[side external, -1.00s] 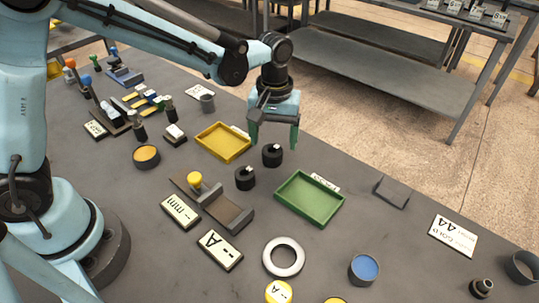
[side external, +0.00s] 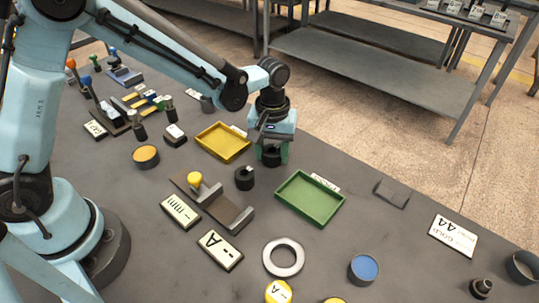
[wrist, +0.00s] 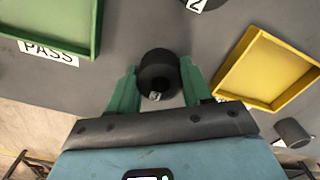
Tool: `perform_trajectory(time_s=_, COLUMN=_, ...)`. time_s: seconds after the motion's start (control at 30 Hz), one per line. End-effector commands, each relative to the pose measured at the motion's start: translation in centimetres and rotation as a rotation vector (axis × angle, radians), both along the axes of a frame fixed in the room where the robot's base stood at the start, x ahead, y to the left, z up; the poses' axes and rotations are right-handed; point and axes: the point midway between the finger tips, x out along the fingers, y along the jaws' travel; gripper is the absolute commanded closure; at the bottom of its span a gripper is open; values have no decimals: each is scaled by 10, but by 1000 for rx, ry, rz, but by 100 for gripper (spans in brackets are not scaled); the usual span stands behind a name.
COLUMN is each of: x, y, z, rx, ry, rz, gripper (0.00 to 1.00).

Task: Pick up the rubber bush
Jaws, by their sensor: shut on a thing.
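A black rubber bush (side external: 270,160), a short dark cylinder, stands on the grey bench between the yellow and green trays. In the wrist view the bush (wrist: 158,72) sits between my green fingers, with a small white numbered tag on its near side. My gripper (side external: 271,154) is low over the bench, pointing down, and shut on this bush, one finger on each side. The bush seems to be still at bench level. A second black bush (side external: 245,178) stands apart to the left and nearer, with a white tag; its edge shows in the wrist view (wrist: 203,4).
The yellow tray (side external: 223,155) is at the left and the green tray (side external: 322,218), labelled PASS, at the right; both look empty. A grey cup (wrist: 293,133) stands beyond the yellow tray.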

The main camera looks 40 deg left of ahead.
Motion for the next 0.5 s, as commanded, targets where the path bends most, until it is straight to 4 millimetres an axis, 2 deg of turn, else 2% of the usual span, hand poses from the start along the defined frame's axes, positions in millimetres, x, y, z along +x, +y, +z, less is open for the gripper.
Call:
perform_trajectory(time_s=0.33, x=0, y=0, z=2, rx=0, ry=0, rz=0, gripper=82)
perform_trajectory(time_s=0.5, x=0, y=0, z=12, rx=0, ry=0, rz=0, gripper=82)
